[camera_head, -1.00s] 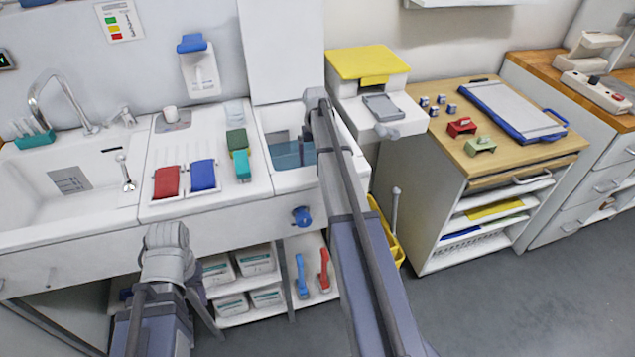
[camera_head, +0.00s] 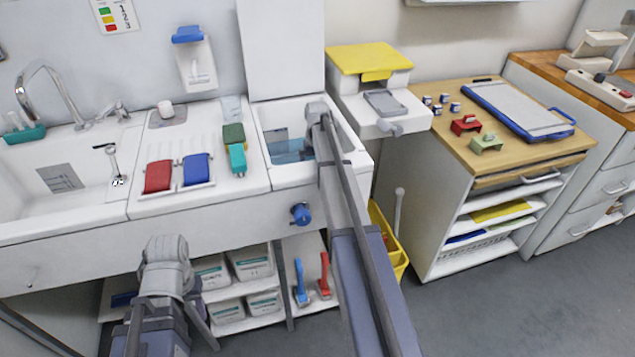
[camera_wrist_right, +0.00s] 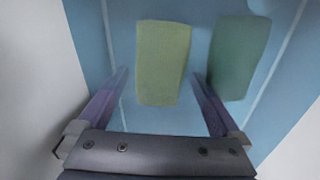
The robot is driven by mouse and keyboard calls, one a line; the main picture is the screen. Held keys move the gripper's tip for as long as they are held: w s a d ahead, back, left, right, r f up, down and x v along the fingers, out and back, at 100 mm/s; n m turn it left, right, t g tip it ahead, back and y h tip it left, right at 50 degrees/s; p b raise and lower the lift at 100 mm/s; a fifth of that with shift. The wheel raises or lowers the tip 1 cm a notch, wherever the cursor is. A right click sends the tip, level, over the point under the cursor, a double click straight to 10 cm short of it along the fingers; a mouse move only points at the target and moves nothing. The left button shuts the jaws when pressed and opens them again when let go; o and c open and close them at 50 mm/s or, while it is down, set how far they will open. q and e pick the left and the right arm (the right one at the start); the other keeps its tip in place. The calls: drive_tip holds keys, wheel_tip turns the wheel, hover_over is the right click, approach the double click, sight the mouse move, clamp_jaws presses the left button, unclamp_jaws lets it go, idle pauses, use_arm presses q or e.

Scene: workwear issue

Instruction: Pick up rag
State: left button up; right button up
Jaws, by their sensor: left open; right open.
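In the right wrist view, my right gripper (camera_wrist_right: 161,76) is open, its fingertips either side of a flat yellow-green piece (camera_wrist_right: 163,62) that looks like the rag. I cannot tell whether they touch it. A dark green piece (camera_wrist_right: 238,57) lies just right of the right finger. Both lie in the blue basin (camera_wrist_right: 90,35).
Red (camera_head: 158,176) and blue (camera_head: 197,169) folded cloths lie on a white rack left of the basin. The basin walls are close around my right gripper.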

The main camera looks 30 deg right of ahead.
drive_tip(key=c, duration=1.3)
drive_tip(key=shift+r, duration=0.15)
drive_tip(key=shift+c, duration=0.2)
wheel_tip(320, 180, up, 10)
drive_tip(key=p, duration=1)
